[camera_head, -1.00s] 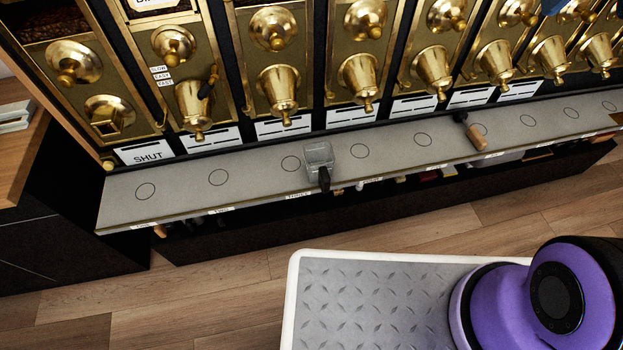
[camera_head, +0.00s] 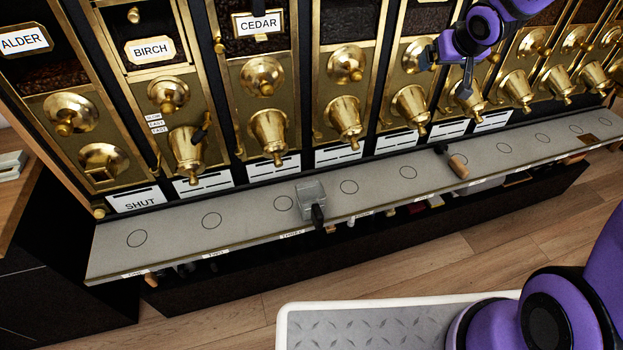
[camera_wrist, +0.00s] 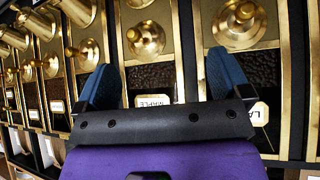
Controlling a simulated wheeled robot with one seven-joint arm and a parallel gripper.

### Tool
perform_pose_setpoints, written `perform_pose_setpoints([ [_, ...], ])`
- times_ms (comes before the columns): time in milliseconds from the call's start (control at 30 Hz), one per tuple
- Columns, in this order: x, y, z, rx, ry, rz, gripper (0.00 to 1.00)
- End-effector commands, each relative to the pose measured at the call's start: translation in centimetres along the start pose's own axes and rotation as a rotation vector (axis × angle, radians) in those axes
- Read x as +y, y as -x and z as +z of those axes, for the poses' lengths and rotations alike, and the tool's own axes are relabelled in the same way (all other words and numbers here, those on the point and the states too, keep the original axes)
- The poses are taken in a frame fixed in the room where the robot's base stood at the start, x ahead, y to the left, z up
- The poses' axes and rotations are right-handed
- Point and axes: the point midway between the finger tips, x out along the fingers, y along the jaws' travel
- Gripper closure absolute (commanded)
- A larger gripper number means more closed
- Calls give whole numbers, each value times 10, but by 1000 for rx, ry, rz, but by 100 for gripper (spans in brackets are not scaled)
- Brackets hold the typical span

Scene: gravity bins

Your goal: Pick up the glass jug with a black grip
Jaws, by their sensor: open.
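The glass jug (camera_head: 310,196) is a small clear, squarish vessel standing on the grey shelf below the brass spouts. Its black grip (camera_head: 318,216) points toward the shelf's front edge. My gripper (camera_head: 456,80) is at the upper right in the head view, in front of the brass bins, well above and to the right of the jug. In the wrist view my gripper (camera_wrist: 160,85) has its two blue fingers wide apart with nothing between them. The jug is not in the wrist view.
The grey shelf (camera_head: 250,222) carries ring marks. A wooden-handled tool (camera_head: 457,165) lies on it to the right of the jug. Brass spouts (camera_head: 268,132) overhang behind the jug. More items sit under the shelf. The shelf around the jug is clear.

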Motion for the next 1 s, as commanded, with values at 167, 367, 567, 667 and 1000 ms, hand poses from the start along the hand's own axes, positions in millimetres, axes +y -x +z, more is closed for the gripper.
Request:
perform_pose_setpoints([
  [167, -10, -59, 10, 9, -6, -88, 5],
  [367, -27, -119, 29, 15, -25, -208, 5],
  [567, -47, -173, 59, 9, -65, -345, 5],
  [667, -58, -197, 77, 1, -91, -418, 5],
  [1000, -98, -264, 156, -50, -221, -685, 5],
])
